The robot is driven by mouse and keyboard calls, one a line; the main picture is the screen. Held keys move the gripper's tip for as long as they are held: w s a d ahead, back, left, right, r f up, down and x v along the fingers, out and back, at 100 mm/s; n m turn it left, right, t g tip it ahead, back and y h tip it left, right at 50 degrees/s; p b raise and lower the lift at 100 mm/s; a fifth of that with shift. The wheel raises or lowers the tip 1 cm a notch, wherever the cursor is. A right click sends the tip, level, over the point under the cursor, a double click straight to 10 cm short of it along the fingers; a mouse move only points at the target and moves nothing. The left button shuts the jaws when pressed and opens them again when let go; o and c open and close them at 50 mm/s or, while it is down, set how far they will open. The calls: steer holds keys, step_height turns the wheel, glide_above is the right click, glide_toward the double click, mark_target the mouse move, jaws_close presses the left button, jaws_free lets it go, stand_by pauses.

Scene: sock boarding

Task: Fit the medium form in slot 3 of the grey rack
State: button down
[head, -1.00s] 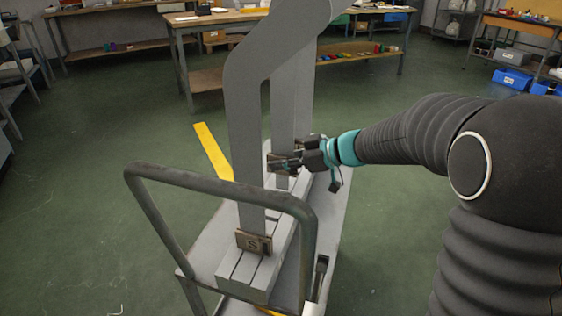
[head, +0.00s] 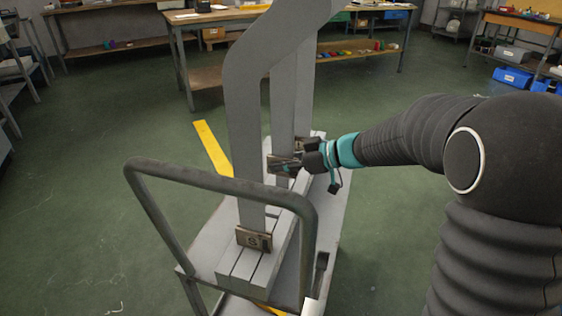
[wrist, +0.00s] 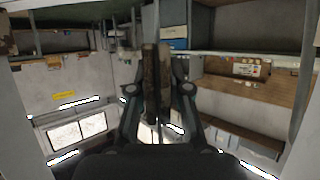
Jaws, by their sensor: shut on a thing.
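A tall grey form with a plate marked S (head: 254,240) stands upright at the near end of the grey rack (head: 243,277). A second tall grey form (head: 283,105) stands behind it, partly hidden by it. My gripper (head: 283,164) is at the lower part of this second form, shut on its brownish metal plate. In the wrist view the plate (wrist: 157,80) sits between the two fingers. The marking on this plate is not readable.
The rack lies on a grey cart (head: 205,253) with a tubular handle (head: 222,181) at its near end. A yellow floor strip (head: 212,148) lies left of the cart. Workbenches stand at the back. The green floor on both sides is clear.

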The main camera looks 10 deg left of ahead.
mark_target(289, 178)
steer(key=shift+f+b, duration=0.5)
steer(key=shift+f, duration=2.1)
steer(key=c, duration=1)
jaws_free()
steer(key=v, duration=1.2)
